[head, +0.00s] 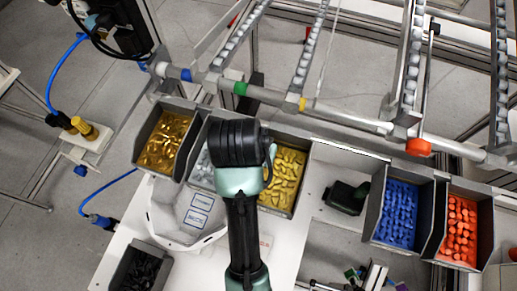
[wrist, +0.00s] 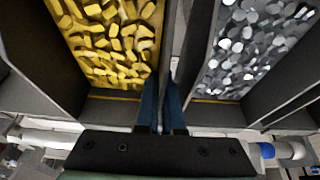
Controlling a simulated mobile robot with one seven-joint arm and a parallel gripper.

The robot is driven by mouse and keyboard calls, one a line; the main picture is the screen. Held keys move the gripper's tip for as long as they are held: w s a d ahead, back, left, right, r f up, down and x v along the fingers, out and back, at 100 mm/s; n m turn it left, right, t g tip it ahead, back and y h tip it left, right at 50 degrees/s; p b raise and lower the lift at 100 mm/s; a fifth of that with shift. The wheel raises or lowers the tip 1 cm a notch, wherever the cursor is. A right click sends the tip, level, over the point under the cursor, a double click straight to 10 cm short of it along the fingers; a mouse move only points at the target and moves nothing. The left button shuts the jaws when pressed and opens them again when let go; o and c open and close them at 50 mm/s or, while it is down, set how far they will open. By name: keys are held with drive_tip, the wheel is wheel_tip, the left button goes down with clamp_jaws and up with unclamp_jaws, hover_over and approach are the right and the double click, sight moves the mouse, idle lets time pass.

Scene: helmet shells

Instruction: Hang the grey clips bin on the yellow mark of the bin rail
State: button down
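The grey clips bin is a grey open bin of silvery pieces. In the wrist view its clips (wrist: 246,52) fill the right half; in the head view a strip of its clips (head: 202,172) shows left of my gripper, which hides the rest. My gripper (wrist: 162,103) points down where this bin meets the bin of yellow pieces (wrist: 112,40). Its two blue fingers stand close together by the bin walls. I cannot tell whether a wall is held between them. The yellow mark (head: 303,103) is a band on the bin rail (head: 345,119), behind the bins.
The rail also has blue (head: 186,75), green (head: 240,88) and orange (head: 418,147) marks. A bin of gold pieces (head: 165,140) stands left; bins of blue (head: 400,208) and orange pieces (head: 461,225) stand right. Sloped roller tracks rise behind the rail.

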drive_tip(key=shift+f, duration=0.1)
drive_tip(key=c, duration=1)
unclamp_jaws()
drive_tip(key=shift+o, duration=0.2)
drive_tip(key=p+v, duration=0.5)
drive_tip(key=v, duration=0.6)
drive_tip(key=shift+r, duration=0.2)
drive_tip(key=shift+p+v, duration=0.85)
drive_tip(key=shift+p, duration=0.1)
drive_tip(key=shift+s+f, duration=0.1)
